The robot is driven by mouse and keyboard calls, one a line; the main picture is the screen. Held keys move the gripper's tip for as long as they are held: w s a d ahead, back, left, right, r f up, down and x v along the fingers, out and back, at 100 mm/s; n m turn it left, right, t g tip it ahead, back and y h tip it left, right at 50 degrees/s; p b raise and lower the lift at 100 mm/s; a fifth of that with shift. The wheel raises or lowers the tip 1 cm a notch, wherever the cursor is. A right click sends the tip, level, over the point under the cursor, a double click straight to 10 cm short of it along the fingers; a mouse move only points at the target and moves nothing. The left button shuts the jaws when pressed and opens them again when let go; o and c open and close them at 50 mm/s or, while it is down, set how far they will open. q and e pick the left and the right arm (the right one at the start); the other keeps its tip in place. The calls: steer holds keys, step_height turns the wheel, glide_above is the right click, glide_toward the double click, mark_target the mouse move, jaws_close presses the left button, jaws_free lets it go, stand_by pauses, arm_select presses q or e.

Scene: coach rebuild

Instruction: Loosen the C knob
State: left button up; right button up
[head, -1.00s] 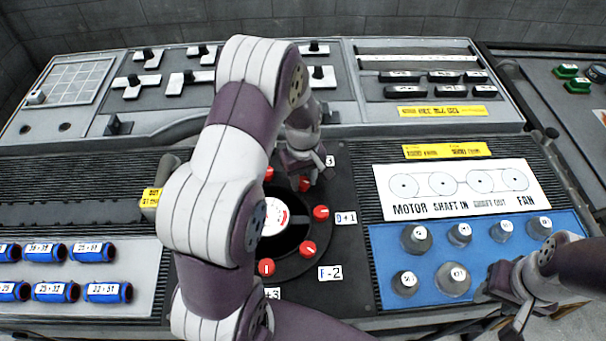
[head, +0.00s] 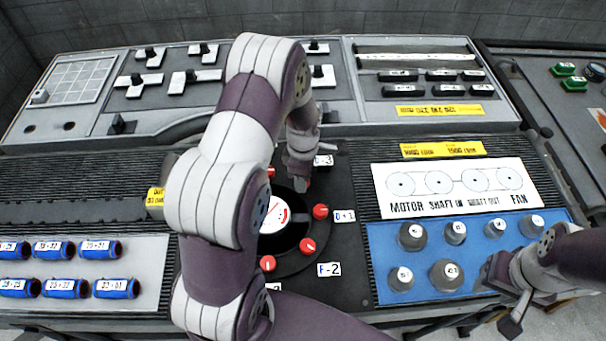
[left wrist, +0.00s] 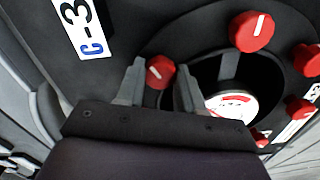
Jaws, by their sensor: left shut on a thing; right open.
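The C knob (left wrist: 160,70) is a red knob with a white line, beside the C-3 label (left wrist: 85,25) in the left wrist view. My left gripper (left wrist: 160,88) is shut on it, one finger on each side. In the head view the C-3 label (head: 323,160) shows just behind my left gripper (head: 300,178), which reaches down onto the round black dial (head: 316,255); my arm hides the dial's left part. My right gripper (head: 500,297) is open and empty at the right, by the front of the blue panel.
Other red knobs ring the dial, including the D knob (head: 320,211) and the F knob (head: 307,245). Grey cylinders stand on the blue panel (head: 425,255) to the right. Blue labelled cylinders (head: 55,250) lie at the left. Switches (head: 197,78) fill the back console.

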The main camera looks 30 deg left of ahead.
arm_select(q)
steer(key=shift+w+n+p, duration=0.1)
steer(key=shift+n+p, duration=0.2)
steer(key=shift+n, duration=1.5)
steer(key=o, duration=1)
steer(key=shift+o, duration=0.2)
steer(key=shift+r, duration=0.1)
step_height(320, 180, up, 13)
steer(key=b, duration=0.1)
steer(key=shift+f, duration=0.2)
